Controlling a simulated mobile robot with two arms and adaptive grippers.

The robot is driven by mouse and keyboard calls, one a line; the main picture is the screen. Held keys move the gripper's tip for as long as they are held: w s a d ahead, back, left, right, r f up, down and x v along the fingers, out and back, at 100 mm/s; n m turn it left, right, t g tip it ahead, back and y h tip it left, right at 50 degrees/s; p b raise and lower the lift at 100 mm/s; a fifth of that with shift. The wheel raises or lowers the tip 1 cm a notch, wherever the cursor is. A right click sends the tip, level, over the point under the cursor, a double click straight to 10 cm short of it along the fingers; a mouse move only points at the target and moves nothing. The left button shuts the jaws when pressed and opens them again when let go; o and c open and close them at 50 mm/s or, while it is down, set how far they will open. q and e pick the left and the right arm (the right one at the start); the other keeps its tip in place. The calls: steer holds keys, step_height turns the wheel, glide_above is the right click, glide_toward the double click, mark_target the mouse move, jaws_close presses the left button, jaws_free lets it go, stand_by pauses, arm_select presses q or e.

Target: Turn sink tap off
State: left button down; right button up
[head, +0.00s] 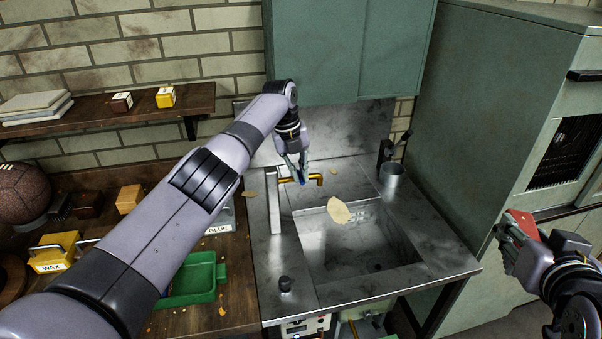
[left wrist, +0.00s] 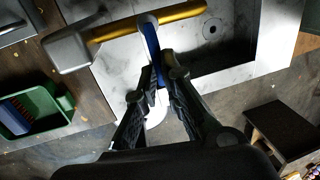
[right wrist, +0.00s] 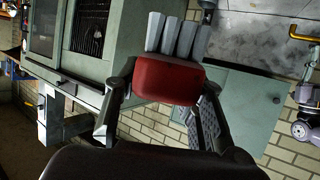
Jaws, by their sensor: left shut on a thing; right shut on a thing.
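The sink tap (head: 318,180) has a brass spout that points right over the metal sink (head: 375,255). In the left wrist view the brass spout (left wrist: 185,16) comes out of a grey block (left wrist: 66,48). My left gripper (head: 302,176) is at the tap from above. In the left wrist view its fingers (left wrist: 160,84) are closed around a blue and white handle (left wrist: 151,42) beside the spout. I cannot make out any running water. My right gripper (right wrist: 168,82) is shut on a red brush-like thing (right wrist: 168,80) with grey prongs, away from the sink; it also shows in the head view (head: 527,222).
A tan scrap (head: 339,210) lies at the sink. A grey cup (head: 391,174) stands behind its right side. The wooden bench at left holds a green tray (head: 190,283) and a yellow wax box (head: 56,253). A green cabinet (head: 318,50) hangs above.

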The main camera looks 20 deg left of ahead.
arm_select(q)
steer(key=shift+s+f, duration=0.2)
steer(key=shift+f, duration=0.1)
steer(key=c, duration=2.1)
jaws_free()
steer(key=shift+c, duration=0.2)
steer(key=o, duration=0.5)
steer(key=shift+w+r, duration=0.1)
steer(key=shift+w, duration=0.1)
steer(key=shift+c, duration=0.2)
steer(key=shift+r, duration=0.15)
step_height(320, 180, up, 12)
steer(key=s+a, duration=0.1)
steer(key=a, duration=0.1)
steer(key=shift+s+f, duration=0.15)
steer(key=shift+f, duration=0.05)
steer(key=shift+f, duration=0.15)
